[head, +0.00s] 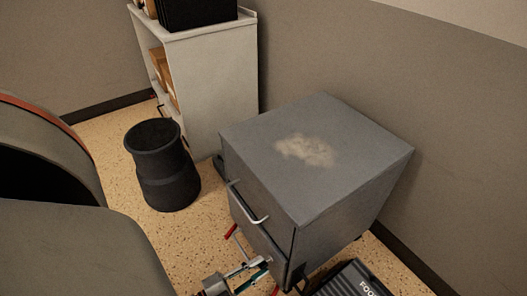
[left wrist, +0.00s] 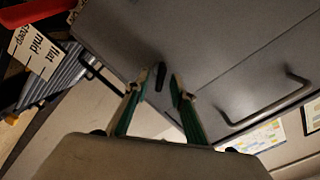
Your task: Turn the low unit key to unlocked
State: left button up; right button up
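The low unit is a grey metal cabinet (head: 320,155) with a pale smudge on top and a bar handle (head: 248,205) on its front. In the left wrist view its grey front (left wrist: 215,50) fills the upper part. A small dark key (left wrist: 160,76) stands out from that front. My left gripper (left wrist: 162,82) is open, with one green-sided finger on each side of the key; I cannot tell whether they touch it. In the head view the left gripper (head: 257,272) is low in front of the cabinet, and the key cannot be made out. My right gripper is not in view.
A black bin (head: 162,170) stands left of the cabinet, before a pale shelf unit (head: 215,90). A dark footrest (head: 352,282) lies at the cabinet's lower right. The cabinet stands close to the wall. Speckled floor is free around the bin.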

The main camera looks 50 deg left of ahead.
pick_arm(q)
jog(key=shift+w+d, duration=0.1)
jog(key=shift+w, duration=0.95)
grip_shut()
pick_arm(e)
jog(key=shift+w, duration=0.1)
pick_arm(q)
jog(key=shift+n, duration=0.3)
jog(key=n, duration=0.5)
jog(key=shift+b, duration=0.3)
jog(key=n, duration=0.4)
jog(key=shift+a+n, duration=0.2)
jog(key=shift+n, duration=0.1)
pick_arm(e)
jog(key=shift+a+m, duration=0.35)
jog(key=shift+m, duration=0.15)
pick_arm(q)
jog(key=shift+n, duration=0.3)
grip_release()
